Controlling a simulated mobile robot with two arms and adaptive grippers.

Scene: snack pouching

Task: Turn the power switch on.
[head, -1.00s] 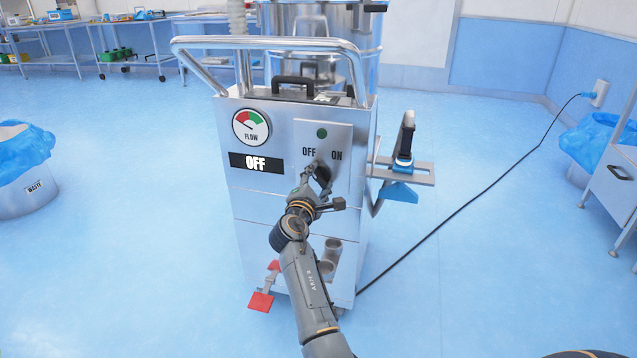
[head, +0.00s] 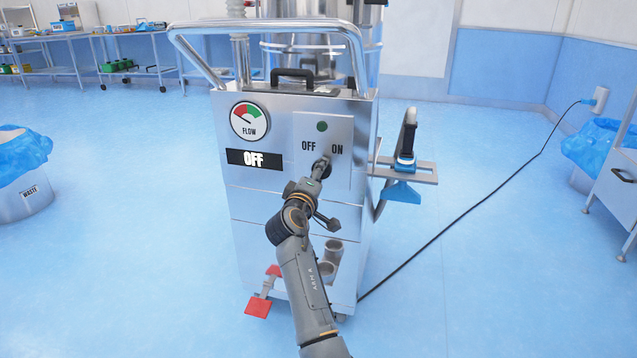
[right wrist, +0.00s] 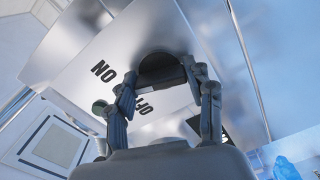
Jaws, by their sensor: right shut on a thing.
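The power switch is a dark round knob (right wrist: 162,66) on the light panel of a steel machine (head: 280,205), below the printed words OFF and ON. My right gripper (head: 322,168) reaches it from below and covers most of it in the head view. In the right wrist view my gripper's (right wrist: 166,82) two fingers stand on either side of the knob, shut on it. The round lamp (head: 322,126) above the labels is dark green. My left gripper is out of view.
A flow gauge (head: 249,121) sits left of the panel. A bent rail handle (head: 265,27) runs over the top. A bracket holding a blue and black nozzle (head: 405,160) juts out at right. A black cable (head: 450,227) runs to a wall socket (head: 598,99).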

